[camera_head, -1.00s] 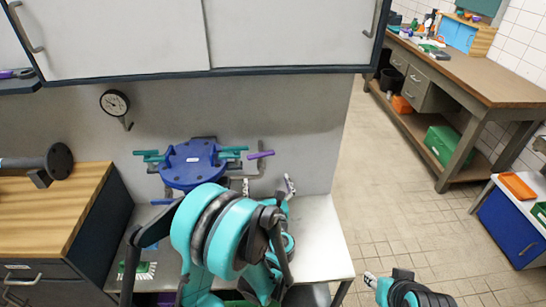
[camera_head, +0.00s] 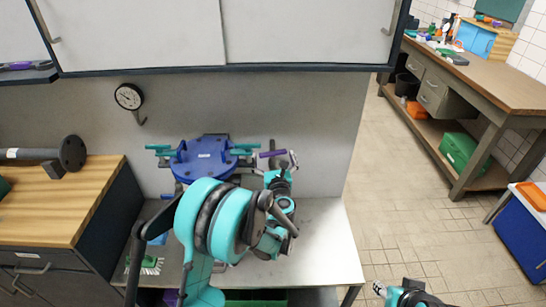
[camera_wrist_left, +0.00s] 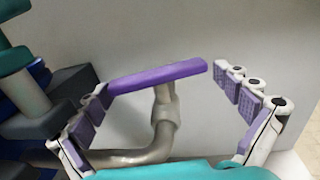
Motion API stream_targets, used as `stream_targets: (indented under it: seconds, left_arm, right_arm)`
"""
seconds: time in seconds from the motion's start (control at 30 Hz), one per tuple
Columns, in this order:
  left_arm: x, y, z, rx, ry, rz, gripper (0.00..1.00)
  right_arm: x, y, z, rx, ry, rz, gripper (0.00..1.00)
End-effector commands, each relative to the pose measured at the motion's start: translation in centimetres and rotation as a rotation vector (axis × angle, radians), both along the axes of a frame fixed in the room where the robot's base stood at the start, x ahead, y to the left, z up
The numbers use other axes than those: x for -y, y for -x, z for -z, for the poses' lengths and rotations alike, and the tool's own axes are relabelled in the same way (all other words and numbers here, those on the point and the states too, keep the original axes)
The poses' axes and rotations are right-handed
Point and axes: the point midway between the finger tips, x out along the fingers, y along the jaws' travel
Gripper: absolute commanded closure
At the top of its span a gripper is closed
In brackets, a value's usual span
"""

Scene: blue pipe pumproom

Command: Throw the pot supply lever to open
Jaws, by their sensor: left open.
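The lever has a purple handle (camera_head: 272,153) and sits on a grey bent pipe at the right of the blue round pot lid (camera_head: 203,160). My left gripper (camera_head: 282,160) is at the lever's right end in the head view. In the left wrist view the purple handle (camera_wrist_left: 160,76) lies crosswise between the spread fingers of my left gripper (camera_wrist_left: 168,88). Its left end is by the left finger, and a small gap shows before the right finger. My left gripper is open. My right gripper (camera_head: 378,288) shows only partly at the lower right; its opening is unclear.
A round gauge (camera_head: 129,97) hangs on the wall at the left. Teal handles (camera_head: 243,149) stand around the lid. A cabinet (camera_head: 215,35) overhangs above. A wooden counter (camera_head: 75,205) is at the left, and open floor (camera_head: 410,210) at the right.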

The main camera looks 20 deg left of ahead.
Motion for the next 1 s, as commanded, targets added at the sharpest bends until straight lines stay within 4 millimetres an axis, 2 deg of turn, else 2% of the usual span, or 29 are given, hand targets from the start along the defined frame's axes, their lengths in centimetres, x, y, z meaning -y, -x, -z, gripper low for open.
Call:
stream_targets:
  seconds: [0.03,0.17,0.2,1.0]
  left_arm:
    - [0.00,0.01,0.00,0.000,0.000,0.000,0.05]
    - [0.00,0.02,-0.01,0.000,0.000,0.000,0.40]
    - [0.01,0.02,-0.01,0.000,0.000,0.000,0.42]
    - [0.04,-0.01,0.00,0.000,0.000,-0.029,0.42]
  right_arm:
    - [0.00,-0.01,-0.01,0.000,0.000,0.000,0.60]
    - [0.00,0.00,0.00,0.000,0.000,0.000,0.60]
    - [0.00,0.00,0.00,0.000,0.000,0.000,0.60]
    - [0.00,0.00,0.03,0.000,0.000,0.000,0.60]
